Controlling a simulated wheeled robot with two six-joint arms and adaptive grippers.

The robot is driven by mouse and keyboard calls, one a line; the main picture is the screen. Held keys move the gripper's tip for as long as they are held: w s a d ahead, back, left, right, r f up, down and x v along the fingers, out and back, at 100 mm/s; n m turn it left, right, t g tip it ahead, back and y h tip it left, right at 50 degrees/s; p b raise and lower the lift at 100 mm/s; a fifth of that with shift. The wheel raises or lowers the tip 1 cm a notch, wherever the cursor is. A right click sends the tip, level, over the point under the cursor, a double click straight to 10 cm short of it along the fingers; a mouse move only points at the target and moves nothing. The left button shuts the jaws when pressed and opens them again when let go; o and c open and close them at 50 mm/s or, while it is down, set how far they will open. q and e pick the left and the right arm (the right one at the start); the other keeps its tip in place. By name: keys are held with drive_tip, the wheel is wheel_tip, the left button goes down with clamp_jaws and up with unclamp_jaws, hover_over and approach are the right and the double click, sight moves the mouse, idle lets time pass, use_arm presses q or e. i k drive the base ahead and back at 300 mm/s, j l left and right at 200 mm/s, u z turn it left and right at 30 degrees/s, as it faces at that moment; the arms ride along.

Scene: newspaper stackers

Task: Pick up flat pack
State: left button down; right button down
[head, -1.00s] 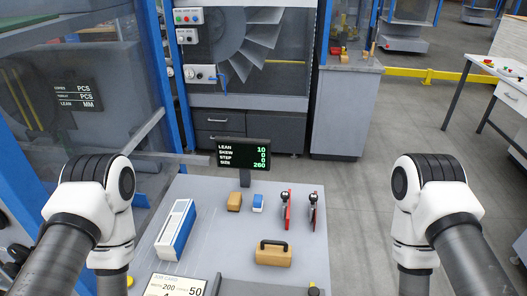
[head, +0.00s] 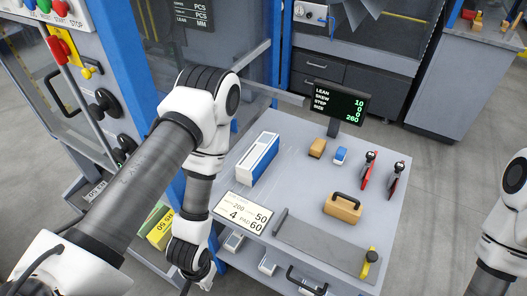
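I cannot tell for sure which thing is the flat pack. A yellow, printed pack-like thing (head: 158,228) shows low at the left, partly hidden behind my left arm. A blue and white box (head: 259,158) lies on the left part of the grey bench top (head: 290,190). My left arm crosses the left half and bends down in front of the bench's left side; its wrist shows near the bottom edge, but I make out no fingers. My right arm shows only at the right edge, with its gripper out of view.
On the bench are a wooden block with a handle (head: 343,207), small brown (head: 317,148) and blue (head: 340,155) blocks, two red-handled tools, a card (head: 243,214) and a display (head: 336,102). A blue-framed machine stands at the left. Floor is clear at right.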

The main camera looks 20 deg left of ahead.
sight(255, 159)
drive_tip(key=u, duration=0.75)
drive_tip(key=k, duration=0.1)
drive_tip(key=l, duration=0.05)
